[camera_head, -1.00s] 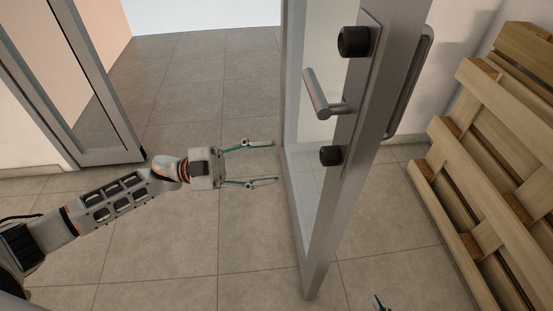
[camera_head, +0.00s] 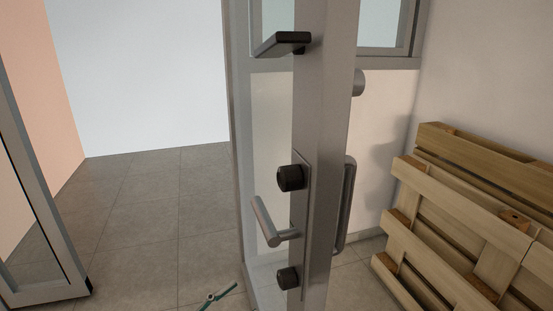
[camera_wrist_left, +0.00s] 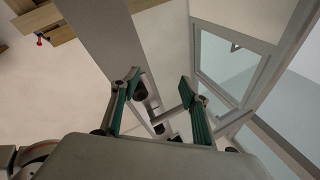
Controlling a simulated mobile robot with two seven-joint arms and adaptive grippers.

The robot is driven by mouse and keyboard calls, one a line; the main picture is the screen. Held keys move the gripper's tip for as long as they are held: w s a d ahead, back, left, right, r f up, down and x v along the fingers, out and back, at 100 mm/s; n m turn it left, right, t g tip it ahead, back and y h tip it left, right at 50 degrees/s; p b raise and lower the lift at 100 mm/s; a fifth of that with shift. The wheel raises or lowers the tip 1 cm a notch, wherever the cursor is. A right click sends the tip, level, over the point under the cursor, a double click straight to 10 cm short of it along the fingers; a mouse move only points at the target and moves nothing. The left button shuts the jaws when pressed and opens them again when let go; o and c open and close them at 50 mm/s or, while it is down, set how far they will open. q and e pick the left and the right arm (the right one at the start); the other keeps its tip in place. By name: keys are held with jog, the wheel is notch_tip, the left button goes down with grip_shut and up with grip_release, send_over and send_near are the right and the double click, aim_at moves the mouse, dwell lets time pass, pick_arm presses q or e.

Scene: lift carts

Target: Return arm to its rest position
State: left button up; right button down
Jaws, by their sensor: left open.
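My left gripper (camera_head: 218,297) shows only as a teal fingertip at the bottom edge of the head view, left of the door; the rest of the arm is out of frame. In the left wrist view the gripper (camera_wrist_left: 160,82) has its two teal fingers spread apart with nothing held between them. The grey-framed glass door (camera_head: 325,120) stands open, with its lever handle (camera_head: 268,222) above and to the right of that fingertip. The lever handle (camera_wrist_left: 168,114) also shows between and beyond the fingers in the wrist view. My right gripper is not visible.
Wooden pallets (camera_head: 450,225) lean against the wall at the right. Another grey door frame (camera_head: 40,205) stands at the left. The tiled floor (camera_head: 150,215) between them is clear.

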pick_arm(q)
jog(key=s+a+f+n+g+y+p, duration=0.1)
jog(key=s+a+f+n+y, duration=0.2)
jog(key=f, duration=0.4)
jog(key=s+a+f+n+y+p, duration=0.1)
jog(key=s+a+f+n+y, duration=0.3)
jog(key=s+f+y, duration=0.2)
jog(key=s+a+f+n+g+y, duration=0.1)
jog(key=s+a+f+n+y, duration=0.3)
jog(key=s+f, duration=0.4)
jog(key=shift+f+g+y+p, duration=0.3)
jog(key=shift+f+y+p, duration=0.1)
jog(key=shift+f+y, duration=0.2)
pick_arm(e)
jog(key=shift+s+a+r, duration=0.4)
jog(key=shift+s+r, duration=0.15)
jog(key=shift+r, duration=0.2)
pick_arm(q)
jog(key=shift+s, duration=0.1)
